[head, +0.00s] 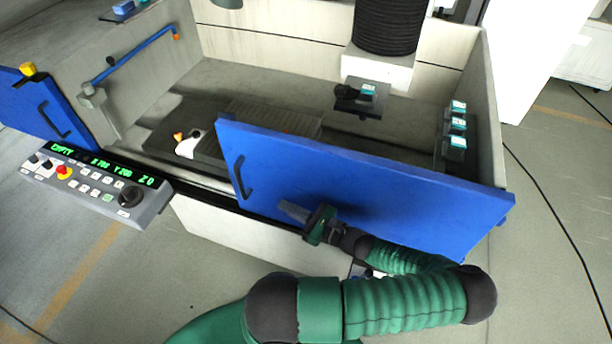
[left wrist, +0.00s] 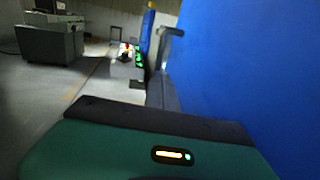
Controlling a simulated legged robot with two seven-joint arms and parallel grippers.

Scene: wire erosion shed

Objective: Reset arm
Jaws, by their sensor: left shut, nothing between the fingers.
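My left gripper (head: 292,210) is shut and empty. It is in front of the blue door panel (head: 365,185), low and to the right of the door's dark handle (head: 240,178). I cannot tell whether it touches the panel. My green, ribbed left arm lies along the outside of the machine. In the left wrist view the blue door panel (left wrist: 250,70) fills the right side, and the handle (left wrist: 172,36) stands out from it at the top. My right gripper is not in view.
The machine's tub (head: 270,88) is open behind the door and holds a white and orange part (head: 187,144). A second blue door panel (head: 45,108) is at the left. The control panel (head: 95,182) juts out below it. Clear floor (head: 110,285) lies in front.

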